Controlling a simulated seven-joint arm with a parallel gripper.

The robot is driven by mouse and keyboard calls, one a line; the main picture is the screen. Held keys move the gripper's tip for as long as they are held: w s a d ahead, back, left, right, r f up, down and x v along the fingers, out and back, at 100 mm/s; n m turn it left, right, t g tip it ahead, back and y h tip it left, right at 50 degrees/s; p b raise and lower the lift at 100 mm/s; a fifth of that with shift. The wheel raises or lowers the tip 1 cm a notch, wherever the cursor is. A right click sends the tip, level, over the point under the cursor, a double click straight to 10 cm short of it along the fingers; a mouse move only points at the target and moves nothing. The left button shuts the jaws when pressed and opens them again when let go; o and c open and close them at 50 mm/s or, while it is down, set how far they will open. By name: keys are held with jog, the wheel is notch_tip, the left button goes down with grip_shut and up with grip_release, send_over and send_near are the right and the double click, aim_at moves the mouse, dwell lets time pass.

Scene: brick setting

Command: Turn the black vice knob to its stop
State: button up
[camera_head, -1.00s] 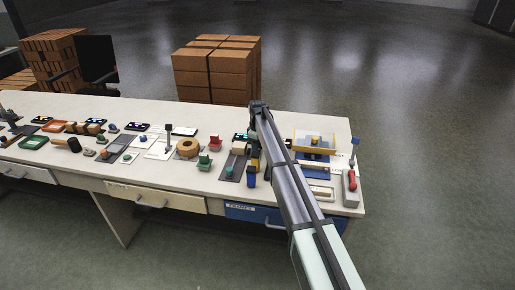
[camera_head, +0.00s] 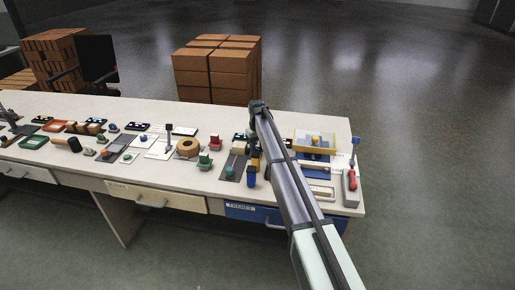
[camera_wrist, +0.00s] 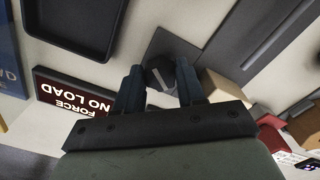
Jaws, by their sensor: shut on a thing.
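The black vice knob (camera_wrist: 160,76) shows in the wrist view, with a pale mark across its face, over a grey plate (camera_wrist: 190,52). My gripper (camera_wrist: 158,84) has one dark finger on each side of it and is shut on it. The fingers cover the knob's sides. In the head view my gripper (camera_head: 253,158) is at the right part of the bench, and the knob is too small and covered to make out there.
In the wrist view a dark red display reading FORCE NO LOAD (camera_wrist: 75,92) and a black tray (camera_wrist: 72,25) lie left of the knob. A tan block (camera_wrist: 222,95) is close on the right. In the head view the bench (camera_head: 215,115) carries many small fixtures.

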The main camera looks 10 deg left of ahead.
jog(key=shift+m, duration=0.5)
jog(key=o, duration=1.1)
jog(key=shift+c, duration=0.2)
